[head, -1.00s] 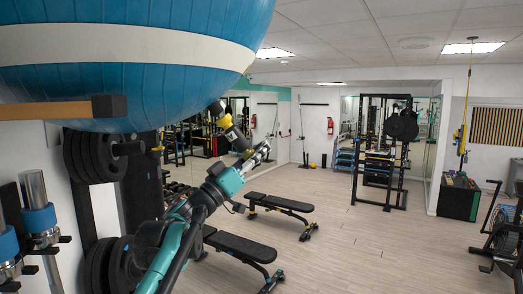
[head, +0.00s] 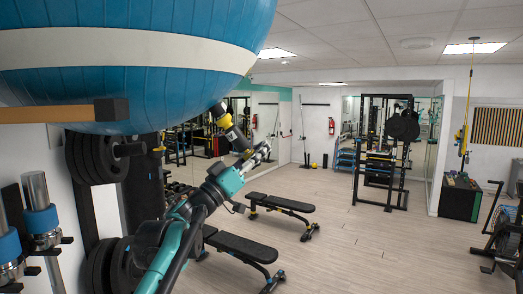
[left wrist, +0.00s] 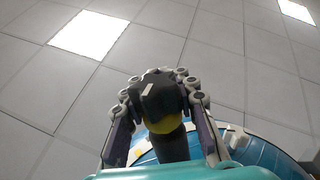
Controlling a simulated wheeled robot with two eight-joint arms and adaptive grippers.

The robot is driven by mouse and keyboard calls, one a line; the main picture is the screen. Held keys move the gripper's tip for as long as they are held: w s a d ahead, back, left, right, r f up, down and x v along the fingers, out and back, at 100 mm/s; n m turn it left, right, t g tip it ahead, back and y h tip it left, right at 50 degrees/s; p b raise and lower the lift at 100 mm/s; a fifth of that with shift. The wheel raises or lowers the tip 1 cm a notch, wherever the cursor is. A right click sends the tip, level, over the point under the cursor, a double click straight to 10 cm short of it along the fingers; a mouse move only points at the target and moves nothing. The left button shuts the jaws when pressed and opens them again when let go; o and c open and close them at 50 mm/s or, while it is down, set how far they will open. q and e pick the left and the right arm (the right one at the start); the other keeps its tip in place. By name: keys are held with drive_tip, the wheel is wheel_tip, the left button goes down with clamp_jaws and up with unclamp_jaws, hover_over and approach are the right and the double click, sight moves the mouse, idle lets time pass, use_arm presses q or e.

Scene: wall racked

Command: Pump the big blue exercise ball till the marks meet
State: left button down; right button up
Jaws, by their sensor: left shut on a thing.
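The big blue ball (head: 150,90) with a wide white band fills the upper left of the head view; it also shows at the lower right of the left wrist view (left wrist: 260,155). A black pump with yellow bands (head: 225,120) slants down from beside the ball's lower right. My left gripper (head: 262,153) is at its lower end. In the left wrist view, the left gripper's fingers (left wrist: 163,90) are closed around the pump's black end (left wrist: 157,99), which bears a small white mark. Whether marks meet I cannot tell. My right gripper is out of view.
A wooden bar with a black end (head: 112,109) passes in front of the ball's underside. Weight plates (head: 90,158) hang on the left rack. Two black benches (head: 282,203) (head: 242,245) stand right of my left arm.

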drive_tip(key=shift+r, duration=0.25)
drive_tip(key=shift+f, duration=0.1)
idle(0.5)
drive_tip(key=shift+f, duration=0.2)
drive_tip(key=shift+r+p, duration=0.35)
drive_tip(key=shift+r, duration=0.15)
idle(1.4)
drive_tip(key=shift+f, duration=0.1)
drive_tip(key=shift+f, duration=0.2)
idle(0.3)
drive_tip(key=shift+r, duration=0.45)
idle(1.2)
